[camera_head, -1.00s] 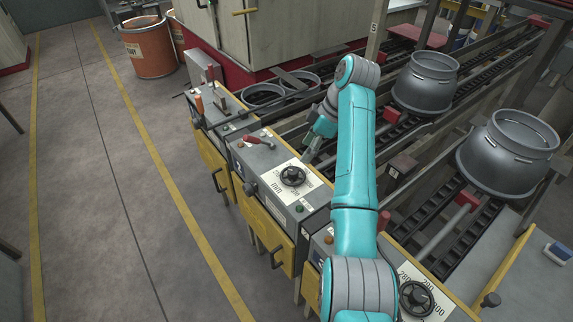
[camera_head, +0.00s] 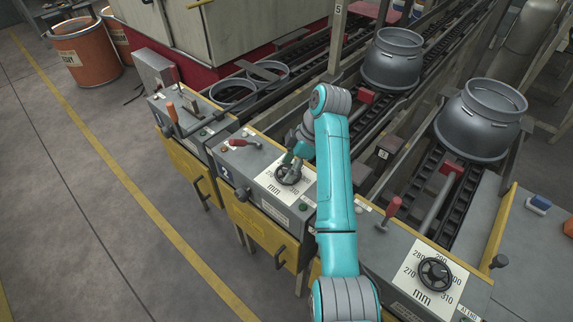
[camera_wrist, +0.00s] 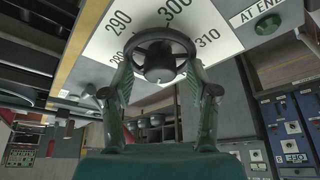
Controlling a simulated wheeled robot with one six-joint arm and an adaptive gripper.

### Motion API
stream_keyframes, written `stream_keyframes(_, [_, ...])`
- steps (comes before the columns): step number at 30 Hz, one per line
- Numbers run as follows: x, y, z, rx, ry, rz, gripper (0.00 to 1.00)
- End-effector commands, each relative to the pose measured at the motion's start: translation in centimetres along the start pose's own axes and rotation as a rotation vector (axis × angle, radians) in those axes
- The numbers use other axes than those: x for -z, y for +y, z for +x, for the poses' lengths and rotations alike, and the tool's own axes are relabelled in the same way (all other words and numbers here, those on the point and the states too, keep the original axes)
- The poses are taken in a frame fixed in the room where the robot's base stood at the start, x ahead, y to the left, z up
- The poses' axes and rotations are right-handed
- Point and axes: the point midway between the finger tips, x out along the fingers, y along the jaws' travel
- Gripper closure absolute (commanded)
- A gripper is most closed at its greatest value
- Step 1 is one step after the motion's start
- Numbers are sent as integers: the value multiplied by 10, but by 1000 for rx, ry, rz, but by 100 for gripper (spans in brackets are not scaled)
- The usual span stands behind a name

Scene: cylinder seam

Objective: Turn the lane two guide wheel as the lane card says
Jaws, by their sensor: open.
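The lane two guide wheel (camera_head: 288,174) is a small black handwheel on a white scale card (camera_head: 271,189), on the grey box with a "2" on its end. My gripper (camera_head: 290,161) is at this wheel in the head view and partly covers it. In the wrist view the wheel (camera_wrist: 140,42) lies between the two open fingers of my gripper (camera_wrist: 160,72), one on each side of the rim. I cannot tell whether they touch it. The scale (camera_wrist: 207,36) shows 290, 300 and 310; the pointer setting is not readable. No lane card is readable.
A second handwheel (camera_head: 435,273) sits on a nearer box at the right. A red-handled lever (camera_head: 243,143) and a green button (camera_head: 303,206) are on the lane two box. Large grey cylinders (camera_head: 482,118) stand on the conveyors. The floor at left is clear.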

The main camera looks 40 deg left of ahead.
Motion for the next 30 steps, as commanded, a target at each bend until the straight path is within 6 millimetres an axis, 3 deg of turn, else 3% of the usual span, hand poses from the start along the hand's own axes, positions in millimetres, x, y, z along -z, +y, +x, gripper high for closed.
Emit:
stream_keyframes(3, [0, 0, 0, 0, 0, 0, 44])
stream_keyframes(10, [0, 0, 0, 0, 0, 0, 100])
stream_keyframes(20, [0, 0, 0, -13, 0, 30, 100])
stream_keyframes(30, [0, -2, 1, -94, 0, 225, 100])
